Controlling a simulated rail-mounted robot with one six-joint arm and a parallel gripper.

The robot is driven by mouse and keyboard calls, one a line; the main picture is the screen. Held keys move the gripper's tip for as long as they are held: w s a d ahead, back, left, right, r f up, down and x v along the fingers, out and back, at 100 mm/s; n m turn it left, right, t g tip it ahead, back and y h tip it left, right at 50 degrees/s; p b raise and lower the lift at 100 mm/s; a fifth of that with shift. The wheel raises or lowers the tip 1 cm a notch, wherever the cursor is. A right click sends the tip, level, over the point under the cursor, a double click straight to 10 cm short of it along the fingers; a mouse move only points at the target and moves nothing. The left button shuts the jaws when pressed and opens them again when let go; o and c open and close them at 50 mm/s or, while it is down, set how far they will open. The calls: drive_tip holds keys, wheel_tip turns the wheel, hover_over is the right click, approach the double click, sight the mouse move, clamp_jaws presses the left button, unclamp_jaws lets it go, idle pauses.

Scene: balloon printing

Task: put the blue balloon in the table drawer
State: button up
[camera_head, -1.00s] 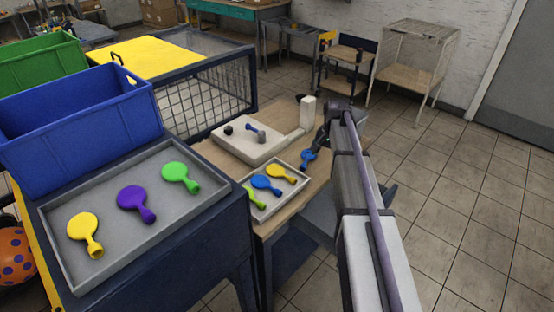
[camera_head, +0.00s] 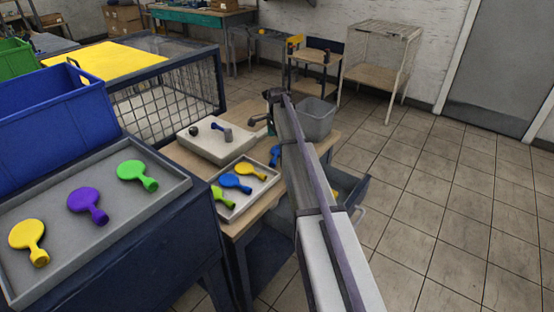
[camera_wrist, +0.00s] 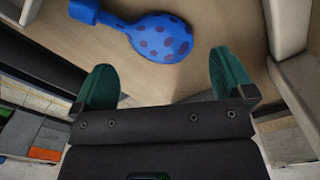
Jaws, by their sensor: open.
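A blue balloon with purple spots (camera_wrist: 160,38) lies flat on the wooden table (camera_wrist: 95,48) in the wrist view. In the head view a blue balloon (camera_head: 275,155) shows on the table, partly hidden by my arm. My gripper (camera_wrist: 163,80) is open and empty, its green fingertips apart at the near side of the balloon's round end, not around it. In the head view my gripper (camera_head: 262,122) is above the table's far part. The table drawer (camera_head: 352,196) is pulled out at the table's right side, with something yellow inside. My arm hides part of it.
A tray (camera_head: 226,216) with blue, yellow and green balloons sits left of my arm. A pale printing block (camera_head: 203,148) stands behind it, and a grey bin (camera_head: 317,120) at the back right. The floor at right is clear.

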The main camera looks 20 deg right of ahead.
sight(275, 151)
drive_tip(key=f+b, duration=0.4)
drive_tip(key=f, duration=0.1)
drive_tip(key=shift+w+d+f+b, duration=0.1)
drive_tip(key=shift+w+f+b, duration=0.1)
drive_tip(key=shift+b, duration=0.1)
drive_tip(key=shift+r, duration=0.3)
drive_tip(key=shift+c, duration=0.2)
drive_tip(key=c, duration=0.6)
